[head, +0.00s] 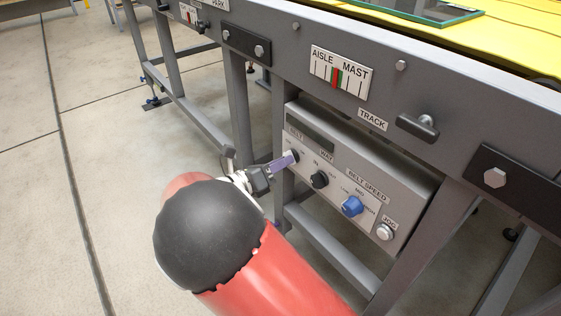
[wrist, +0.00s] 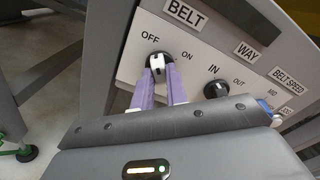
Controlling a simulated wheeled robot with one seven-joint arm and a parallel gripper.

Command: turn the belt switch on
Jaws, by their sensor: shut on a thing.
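The belt switch is a small dark knob under the BELT label, and it shows in the wrist view (wrist: 158,60) between the OFF and ON marks. In the head view the switch (head: 294,155) is mostly hidden behind my fingers. My gripper (head: 288,160) reaches the panel from the left with its purple fingers. In the wrist view my gripper (wrist: 161,75) has a finger on each side of the knob and is shut on it. A pale mark shows on the knob, but I cannot tell clearly which word it points to.
The control panel (head: 330,205) also has a black WAY knob (head: 319,179), a blue BELT SPEED knob (head: 352,206) and a JOG button (head: 385,232). Above it, a grey frame carries a TRACK handle (head: 418,127). Frame legs stand beside the panel. Open floor lies to the left.

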